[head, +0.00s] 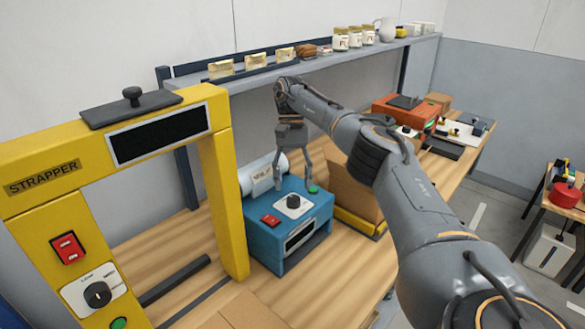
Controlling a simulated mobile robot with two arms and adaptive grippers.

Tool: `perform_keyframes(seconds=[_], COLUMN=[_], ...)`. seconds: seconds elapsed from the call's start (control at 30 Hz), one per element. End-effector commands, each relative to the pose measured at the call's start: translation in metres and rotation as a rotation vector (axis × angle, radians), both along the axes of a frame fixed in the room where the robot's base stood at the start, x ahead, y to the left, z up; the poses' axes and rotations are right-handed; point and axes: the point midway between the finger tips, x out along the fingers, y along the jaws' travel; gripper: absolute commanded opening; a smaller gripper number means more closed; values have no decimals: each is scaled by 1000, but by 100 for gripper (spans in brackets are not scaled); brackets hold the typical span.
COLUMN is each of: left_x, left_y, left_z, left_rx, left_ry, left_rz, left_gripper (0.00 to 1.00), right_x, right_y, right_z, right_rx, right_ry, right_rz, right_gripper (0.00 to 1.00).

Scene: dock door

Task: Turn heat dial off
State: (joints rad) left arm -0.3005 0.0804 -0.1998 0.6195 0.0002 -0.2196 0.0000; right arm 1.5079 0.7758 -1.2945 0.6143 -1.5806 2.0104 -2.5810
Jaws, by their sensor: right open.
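A yellow strapper (218,200) stands at the left. On its front is a black dial (97,294) on a white plate; LOW is legible beside it, the other marks are too small to read. A blue machine (262,262) stands on the bench to its right, with another black dial (293,202) on a white plate on its top. I cannot read a heat label at either dial. My right gripper (294,187) points down with open, empty fingers just above the blue machine's dial. I cannot tell whether they touch it. My left gripper is out of view.
The strapper has a red switch (67,248) and green button (119,323). The blue machine has a red switch (270,220) and green button (313,189). A white roll (258,172) is behind it; a cardboard box (350,192) is at its right. A shelf (385,50) runs above.

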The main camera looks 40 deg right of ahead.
Motion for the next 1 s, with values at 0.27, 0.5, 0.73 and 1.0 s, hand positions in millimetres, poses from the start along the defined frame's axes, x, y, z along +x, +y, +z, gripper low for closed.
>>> perform_keyframes(seconds=[0.27, 0.5, 0.73, 1.0], left_x=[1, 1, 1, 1], left_y=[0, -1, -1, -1], left_z=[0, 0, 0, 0], left_rx=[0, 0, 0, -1], left_ry=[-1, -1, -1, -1], left_rz=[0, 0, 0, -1], left_gripper=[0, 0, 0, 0], right_x=[8, 11, 11, 11], right_y=[-5, -9, -10, -10], right_z=[23, 34, 35, 35], right_rx=[2, -2, -2, -1], right_ry=[5, -2, -4, -4], right_rz=[1, -2, 0, -1], right_gripper=[57, 57, 57, 57])
